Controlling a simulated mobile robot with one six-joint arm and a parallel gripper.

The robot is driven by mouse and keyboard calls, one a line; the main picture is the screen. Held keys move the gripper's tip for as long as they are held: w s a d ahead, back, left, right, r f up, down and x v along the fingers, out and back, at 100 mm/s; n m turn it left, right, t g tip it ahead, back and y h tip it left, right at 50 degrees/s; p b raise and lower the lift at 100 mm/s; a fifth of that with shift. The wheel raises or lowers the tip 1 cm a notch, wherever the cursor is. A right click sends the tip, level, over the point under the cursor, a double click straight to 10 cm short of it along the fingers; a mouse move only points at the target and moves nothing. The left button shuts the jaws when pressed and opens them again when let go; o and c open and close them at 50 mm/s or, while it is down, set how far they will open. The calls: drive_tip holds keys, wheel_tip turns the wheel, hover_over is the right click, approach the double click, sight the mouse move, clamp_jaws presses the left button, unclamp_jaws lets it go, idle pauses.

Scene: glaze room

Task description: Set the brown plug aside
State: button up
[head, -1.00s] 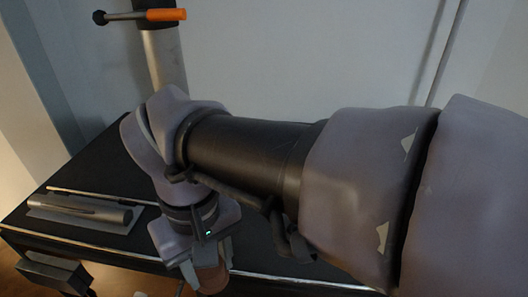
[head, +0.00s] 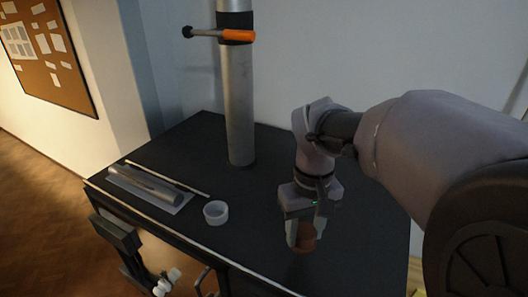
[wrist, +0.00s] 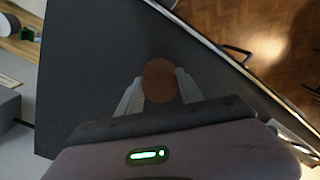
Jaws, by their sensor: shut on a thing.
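The brown plug (head: 305,239) is a short reddish-brown cylinder between the fingers of my gripper (head: 300,237), over the right part of the black table. In the wrist view the plug (wrist: 160,81) shows round from above, with a finger on each side. My gripper (wrist: 158,92) is shut on it. In the head view one finger partly hides the plug. I cannot tell whether its underside touches the table top (head: 260,193).
A silver cylinder on a pale sheet (head: 119,182) and a thin rod (head: 170,180) lie further left. Table between is bare.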

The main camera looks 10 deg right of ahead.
sight(303, 242)
wheel_tip(303, 242, down, 3)
drive_tip(key=shift+r, duration=0.1)
drive_tip(key=shift+s, duration=0.1)
drive_tip(key=shift+f, duration=0.25)
drive_tip(key=o, duration=1.4)
drive_tip(key=shift+r, duration=0.1)
